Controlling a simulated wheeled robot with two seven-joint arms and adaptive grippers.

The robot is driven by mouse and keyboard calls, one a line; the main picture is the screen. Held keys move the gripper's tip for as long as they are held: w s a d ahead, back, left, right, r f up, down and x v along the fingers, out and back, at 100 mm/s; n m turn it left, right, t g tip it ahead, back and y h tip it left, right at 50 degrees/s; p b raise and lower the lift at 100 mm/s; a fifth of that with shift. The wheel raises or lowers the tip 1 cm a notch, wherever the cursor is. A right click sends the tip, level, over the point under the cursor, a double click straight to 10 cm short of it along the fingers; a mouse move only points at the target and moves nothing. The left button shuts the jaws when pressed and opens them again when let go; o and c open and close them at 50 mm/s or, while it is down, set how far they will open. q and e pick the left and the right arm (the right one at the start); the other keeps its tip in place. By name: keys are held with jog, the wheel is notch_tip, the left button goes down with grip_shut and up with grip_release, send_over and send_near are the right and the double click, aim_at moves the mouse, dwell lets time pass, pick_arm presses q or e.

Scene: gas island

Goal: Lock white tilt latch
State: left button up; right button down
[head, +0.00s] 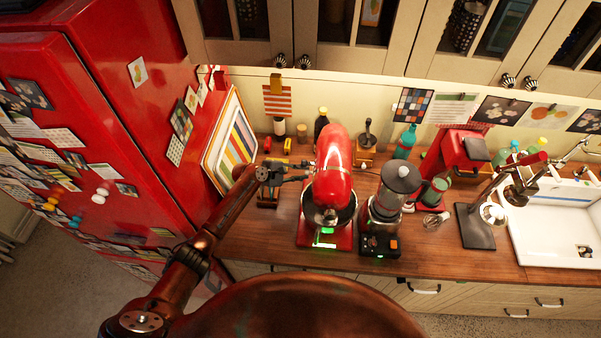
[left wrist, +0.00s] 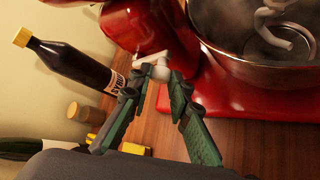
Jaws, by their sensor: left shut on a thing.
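A red stand mixer (head: 333,152) stands on the wooden counter, with its metal bowl (left wrist: 240,58) under the head. In the left wrist view a small white latch (left wrist: 158,70) sticks out from the side of the red mixer (left wrist: 135,25). My left gripper (left wrist: 158,80) has its green-padded fingers on either side of the latch and is shut on it. In the head view my left gripper (head: 298,172) reaches the mixer's left side; the latch is too small to make out there. My right gripper is not in view.
A blender (head: 397,190) stands close to the mixer's right. A dark syrup bottle (left wrist: 75,65) stands behind my gripper. A red fridge (head: 90,130) is at the left. A lamp (head: 478,225) and a white sink (head: 555,235) are farther right.

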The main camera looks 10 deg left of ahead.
pick_arm(q)
grip_shut()
jog(key=t+b, duration=0.1)
jog(key=f+m+t+b, duration=0.1)
jog(key=shift+s+f+h+b, duration=0.2)
jog(key=shift+f+h+b, duration=0.1)
jog(key=shift+b, duration=0.1)
jog(key=o, duration=0.6)
grip_release()
jog(key=shift+r, duration=0.1)
